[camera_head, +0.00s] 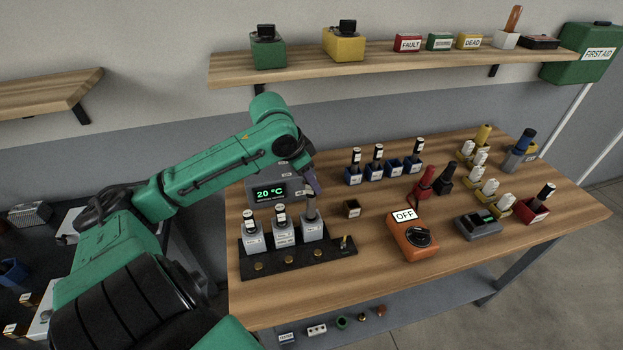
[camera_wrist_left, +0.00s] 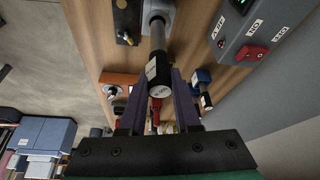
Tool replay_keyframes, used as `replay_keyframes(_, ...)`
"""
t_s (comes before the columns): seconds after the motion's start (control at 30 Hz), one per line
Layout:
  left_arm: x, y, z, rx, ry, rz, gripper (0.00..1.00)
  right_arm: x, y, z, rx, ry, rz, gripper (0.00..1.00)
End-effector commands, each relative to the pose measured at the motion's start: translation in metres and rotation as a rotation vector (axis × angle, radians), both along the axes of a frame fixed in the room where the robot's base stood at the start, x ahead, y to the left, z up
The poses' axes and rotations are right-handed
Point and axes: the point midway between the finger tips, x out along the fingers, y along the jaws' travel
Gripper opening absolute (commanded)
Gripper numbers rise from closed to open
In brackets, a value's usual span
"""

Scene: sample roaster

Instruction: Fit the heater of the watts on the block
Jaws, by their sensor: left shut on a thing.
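My left gripper (camera_head: 312,187) is above the rightmost grey block of the black base strip (camera_head: 290,262). In the left wrist view its purple fingers (camera_wrist_left: 160,105) are shut on a heater (camera_wrist_left: 158,72) with a black, white-labelled cap and a grey metal rod. The rod points at the grey block (camera_wrist_left: 162,8) and its end meets the block's collar; how deep it sits I cannot tell. In the head view this block (camera_head: 312,231) stands beside the middle block (camera_head: 284,235) and left block (camera_head: 254,242), each with a black-capped heater. The watt markings are too small to read.
A controller (camera_head: 270,191) reading 20 °C stands behind the blocks. An orange box (camera_head: 412,241) marked OFF is to the right. Blue holders (camera_head: 374,174) with heaters stand at the back; a red holder (camera_head: 531,211) holds another. Table's front middle is clear.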

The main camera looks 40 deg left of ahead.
Motion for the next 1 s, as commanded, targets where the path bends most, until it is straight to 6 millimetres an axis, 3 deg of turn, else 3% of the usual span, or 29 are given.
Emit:
replay_keyframes(0.37, 0.0, 0.001, 0.0, 0.001, -0.003, 0.001, 0.0, 0.0, -0.004, 0.003, -0.005, 0.0, 0.002, 0.0)
replay_keyframes(1.0, 0.0, 0.001, -0.019, 0.001, -0.001, 0.0, 0.0, 0.0, -0.004, -0.006, -0.005, 0.0, 0.001, 0.0)
